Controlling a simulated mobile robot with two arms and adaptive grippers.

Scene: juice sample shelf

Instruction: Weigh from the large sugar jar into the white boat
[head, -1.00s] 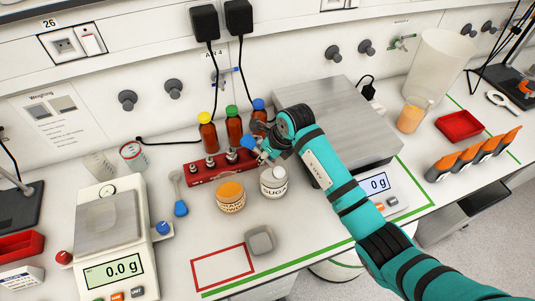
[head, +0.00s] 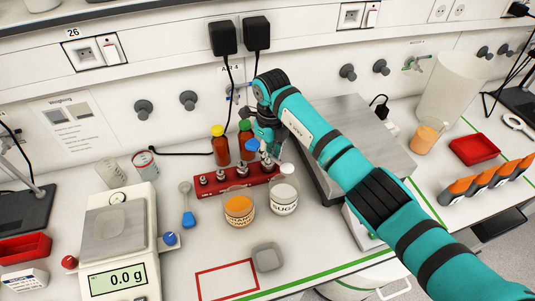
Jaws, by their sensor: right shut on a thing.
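My right gripper (head: 268,150) hangs just behind and left of the sugar jar (head: 284,200), close to its top. It is shut on a slim tool with a blue end (head: 253,145); the tool's other end is hard to make out, and I cannot tell whether it is in the jar. The jar stands upright, labelled SUGAR, with a whitish top. My left gripper is out of view.
A red weight block (head: 212,204) and brown bottles (head: 220,152) stand behind the jars. A grey dish (head: 267,258) sits in front. My arm crosses a larger scale (head: 378,150) on the right.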

